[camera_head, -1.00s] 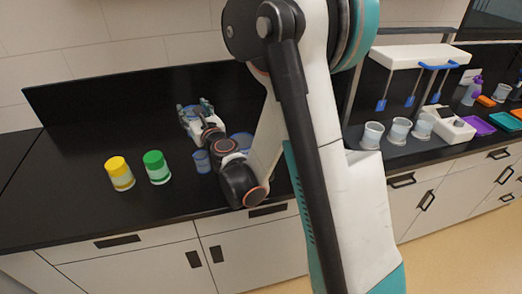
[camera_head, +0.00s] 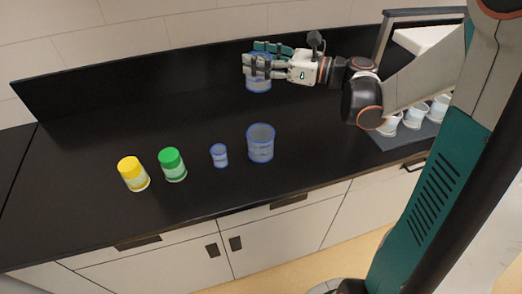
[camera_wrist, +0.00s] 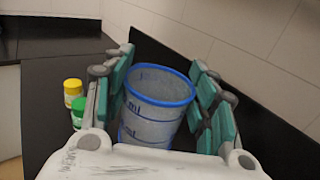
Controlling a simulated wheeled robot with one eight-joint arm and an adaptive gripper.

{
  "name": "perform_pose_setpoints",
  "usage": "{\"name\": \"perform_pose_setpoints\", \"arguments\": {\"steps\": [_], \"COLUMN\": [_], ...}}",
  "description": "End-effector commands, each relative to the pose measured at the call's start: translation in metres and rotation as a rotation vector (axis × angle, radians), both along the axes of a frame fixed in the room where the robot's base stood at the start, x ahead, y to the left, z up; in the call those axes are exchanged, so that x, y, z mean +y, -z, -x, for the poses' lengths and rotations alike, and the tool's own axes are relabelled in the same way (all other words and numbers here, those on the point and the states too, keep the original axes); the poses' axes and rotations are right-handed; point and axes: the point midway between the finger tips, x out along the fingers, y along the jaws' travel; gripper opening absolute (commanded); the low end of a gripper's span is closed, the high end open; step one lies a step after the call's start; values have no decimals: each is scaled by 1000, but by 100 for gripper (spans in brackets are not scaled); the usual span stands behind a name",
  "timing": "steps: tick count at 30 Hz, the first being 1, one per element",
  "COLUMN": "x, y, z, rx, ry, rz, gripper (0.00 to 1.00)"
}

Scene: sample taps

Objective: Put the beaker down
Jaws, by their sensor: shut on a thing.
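My gripper (camera_head: 262,60) is at the back of the black counter, near the backsplash. It is shut on a clear beaker with a blue rim (camera_head: 258,85). In the wrist view the beaker (camera_wrist: 155,110) is upright between the teal finger pads, with blue volume marks on its side. Whether its base touches the counter cannot be told. A second blue-rimmed beaker (camera_head: 261,145) stands on the counter in front, and a smaller one (camera_head: 219,156) stands to its left.
A green-lidded jar (camera_head: 172,165) and a yellow-lidded jar (camera_head: 133,174) stand at the front left. White-looking cups (camera_head: 415,116) stand on a grey mat at the right, under a rack. The counter (camera_head: 90,130) is clear at left and middle.

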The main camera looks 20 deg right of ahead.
Motion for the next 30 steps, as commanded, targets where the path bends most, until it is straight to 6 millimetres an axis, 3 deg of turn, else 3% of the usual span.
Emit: {"name": "perform_pose_setpoints", "arguments": {"steps": [5, 21, 30], "x": [-2, -1, -1], "y": [5, 131, 155], "z": [10, 10, 10], "rx": [0, 0, 0], "ry": [-38, -38, -38], "rz": [0, 0, 0], "gripper": [34, 34, 34]}}
